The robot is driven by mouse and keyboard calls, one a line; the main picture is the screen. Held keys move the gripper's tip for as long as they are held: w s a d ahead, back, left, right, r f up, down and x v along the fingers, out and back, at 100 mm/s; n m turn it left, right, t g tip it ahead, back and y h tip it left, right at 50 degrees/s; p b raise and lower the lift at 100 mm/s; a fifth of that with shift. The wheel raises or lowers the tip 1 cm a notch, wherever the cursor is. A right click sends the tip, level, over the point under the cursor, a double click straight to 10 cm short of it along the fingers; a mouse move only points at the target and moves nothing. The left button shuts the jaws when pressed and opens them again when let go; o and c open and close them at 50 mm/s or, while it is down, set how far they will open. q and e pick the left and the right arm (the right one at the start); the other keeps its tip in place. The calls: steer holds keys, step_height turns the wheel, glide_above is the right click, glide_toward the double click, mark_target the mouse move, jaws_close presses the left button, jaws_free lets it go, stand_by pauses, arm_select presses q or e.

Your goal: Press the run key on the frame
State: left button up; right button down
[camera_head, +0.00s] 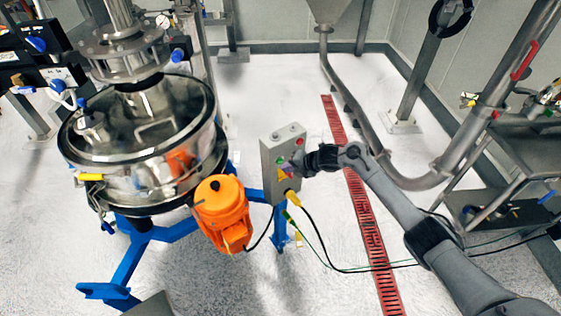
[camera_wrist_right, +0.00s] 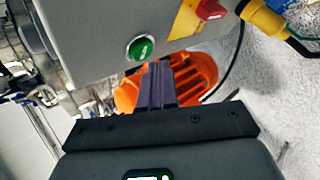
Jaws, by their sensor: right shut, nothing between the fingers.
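The grey control box (camera_head: 269,158) stands on the blue frame (camera_head: 172,236), in the middle of the head view. The run key looks to be the green button (camera_wrist_right: 141,48) on the box face, which also shows small in the head view (camera_head: 279,160). My right gripper (camera_head: 292,170) reaches the box from the right, shut and empty. In the right wrist view its fingertips (camera_wrist_right: 154,68) show just below the green button. Whether they touch the box face, I cannot tell. A yellow plate with a red switch (camera_wrist_right: 196,14) is right of the button. My left gripper is not in view.
An orange motor (camera_head: 221,212) is below and left of the box, behind my fingers in the wrist view. The round steel sifter (camera_head: 142,165) stands at left. Cables (camera_head: 322,250) run from the box across the floor. A red floor grate (camera_head: 364,212) lies right.

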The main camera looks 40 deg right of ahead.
arm_select(q)
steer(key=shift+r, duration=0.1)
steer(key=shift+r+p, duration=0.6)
steer(key=shift+p, duration=0.1)
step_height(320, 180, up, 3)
steer(key=p, duration=0.2)
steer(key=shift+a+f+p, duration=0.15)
steer(key=shift+p, duration=0.2)
arm_select(e)
steer(key=s, duration=0.5)
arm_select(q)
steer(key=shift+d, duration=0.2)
